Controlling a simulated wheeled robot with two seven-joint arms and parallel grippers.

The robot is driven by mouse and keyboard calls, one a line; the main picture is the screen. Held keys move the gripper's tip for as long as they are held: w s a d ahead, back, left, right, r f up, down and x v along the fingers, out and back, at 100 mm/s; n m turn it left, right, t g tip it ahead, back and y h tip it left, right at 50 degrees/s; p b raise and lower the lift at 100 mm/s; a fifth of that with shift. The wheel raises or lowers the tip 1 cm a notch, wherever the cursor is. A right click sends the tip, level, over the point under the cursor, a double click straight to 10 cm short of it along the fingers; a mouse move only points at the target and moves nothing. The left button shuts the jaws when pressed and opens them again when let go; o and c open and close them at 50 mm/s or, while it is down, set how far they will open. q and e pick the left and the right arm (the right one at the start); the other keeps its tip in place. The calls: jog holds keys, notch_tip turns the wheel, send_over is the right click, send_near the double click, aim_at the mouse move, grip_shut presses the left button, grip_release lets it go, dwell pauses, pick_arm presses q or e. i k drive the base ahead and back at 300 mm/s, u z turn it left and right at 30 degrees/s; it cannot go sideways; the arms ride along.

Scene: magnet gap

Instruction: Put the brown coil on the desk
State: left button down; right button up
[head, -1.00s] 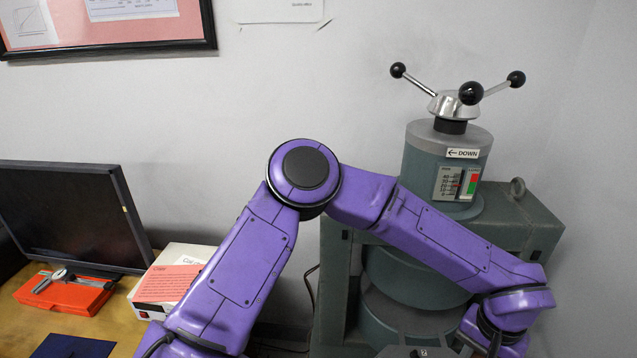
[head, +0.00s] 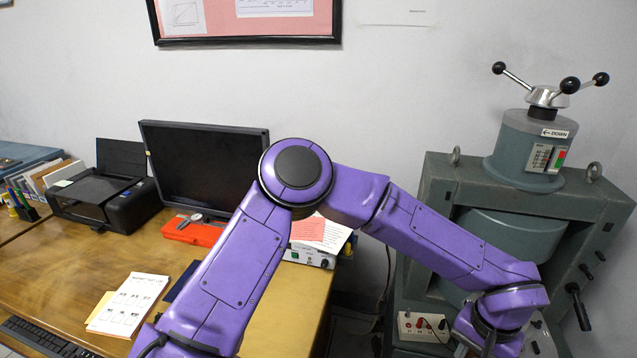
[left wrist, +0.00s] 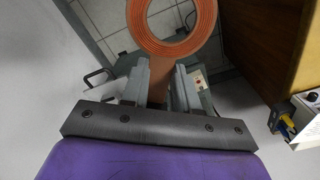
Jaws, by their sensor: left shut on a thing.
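The brown coil (left wrist: 172,50) is an orange-brown ring with wound layers, seen in the left wrist view at the top centre, its upper part cut off by the frame. My left gripper (left wrist: 160,80) is shut on its brown lower part, and the ring extends beyond the fingertips over the floor. In the head view my purple left arm bends across the middle, and its gripper and the coil are below the frame. The wooden desk (head: 65,268) fills the lower left of the head view; its side (left wrist: 267,40) shows at the right of the left wrist view. My right gripper is not seen.
A monitor (head: 205,165), printer (head: 100,190), orange case (head: 190,232), white paper sheet (head: 128,302) and keyboard (head: 40,338) are on the desk. A box with a pink sheet (head: 308,229) is at its right end. The large grey-green magnet (head: 450,195) stands right. Bare wood lies left of the paper.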

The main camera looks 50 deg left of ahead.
aim_at(265, 321)
jog(key=k, duration=0.4)
jog(key=u, duration=0.95)
jog(key=i, duration=0.5)
